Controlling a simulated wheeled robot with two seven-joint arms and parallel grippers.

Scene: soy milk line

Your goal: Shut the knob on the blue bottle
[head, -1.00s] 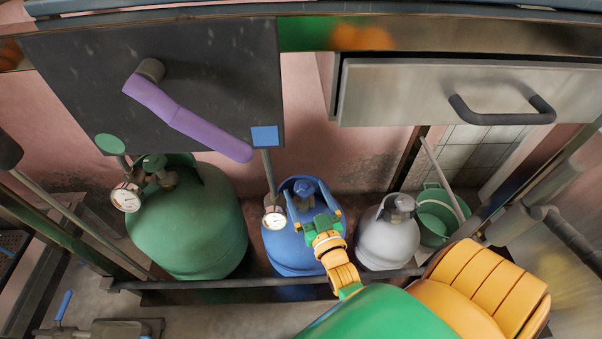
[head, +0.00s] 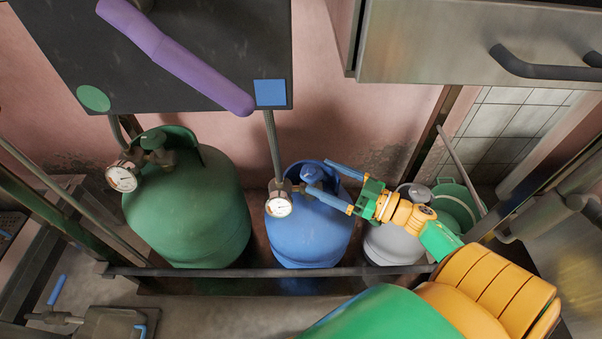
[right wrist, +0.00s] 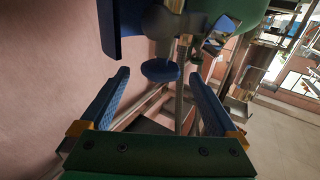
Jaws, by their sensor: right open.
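The blue bottle (head: 308,232) stands upright behind a low rail, between a green and a grey bottle. Its blue knob (head: 311,174) sits on top inside the collar, beside a round gauge (head: 279,205). My right gripper (head: 318,176) comes in from the right at the knob's height, open, with its two blue fingers pointing left at the knob. In the right wrist view the knob (right wrist: 161,70) shows as a blue disc between and just beyond the open fingertips (right wrist: 158,77). I cannot tell whether they touch it. My left gripper is not in view.
The green bottle (head: 185,215) stands left, the grey bottle (head: 392,243) and green bucket (head: 457,207) right. A metal rail (head: 240,271) runs in front. A dark panel with a purple lever (head: 175,55) and a steel drawer (head: 440,45) hang above.

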